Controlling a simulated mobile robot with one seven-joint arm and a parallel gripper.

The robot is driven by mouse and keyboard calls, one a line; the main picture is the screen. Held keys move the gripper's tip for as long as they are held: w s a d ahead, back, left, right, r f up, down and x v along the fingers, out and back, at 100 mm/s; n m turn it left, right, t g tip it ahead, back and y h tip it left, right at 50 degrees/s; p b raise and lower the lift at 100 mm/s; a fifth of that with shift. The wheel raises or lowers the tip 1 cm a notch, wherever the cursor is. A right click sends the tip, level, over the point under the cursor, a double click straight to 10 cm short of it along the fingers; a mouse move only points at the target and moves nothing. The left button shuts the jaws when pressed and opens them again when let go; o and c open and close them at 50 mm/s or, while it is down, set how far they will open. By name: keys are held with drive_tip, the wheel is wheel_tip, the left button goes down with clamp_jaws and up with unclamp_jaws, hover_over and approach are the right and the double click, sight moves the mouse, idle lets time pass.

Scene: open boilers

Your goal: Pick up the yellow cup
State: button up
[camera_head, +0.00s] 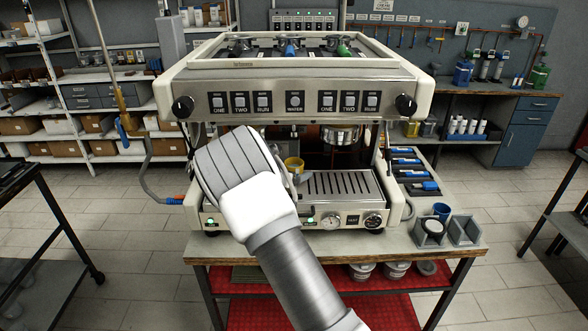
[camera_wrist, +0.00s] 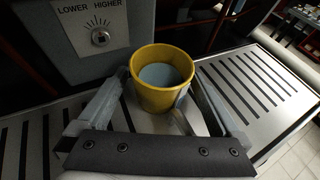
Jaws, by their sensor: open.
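The yellow cup (camera_wrist: 156,98) stands upright on the machine's slatted drip tray (camera_wrist: 262,98), with a blue-grey inside. In the head view only part of the cup (camera_head: 293,165) shows, just right of my wrist. My gripper (camera_wrist: 160,85) is open, with one finger on each side of the cup. The right finger is very close to the cup wall; I cannot tell whether it touches. In the head view my arm hides most of the gripper.
The espresso machine (camera_head: 290,80) overhangs the tray, with its front panel above the cup. A metal spout (camera_head: 340,135) hangs to the right. A blue cup (camera_head: 442,211) and grey holders (camera_head: 465,230) stand at the table's right. The tray's right part is clear.

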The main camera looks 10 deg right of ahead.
drive_tip(key=shift+w+d+f, duration=0.1)
drive_tip(key=shift+w, duration=0.05)
drive_tip(key=c, duration=1.5)
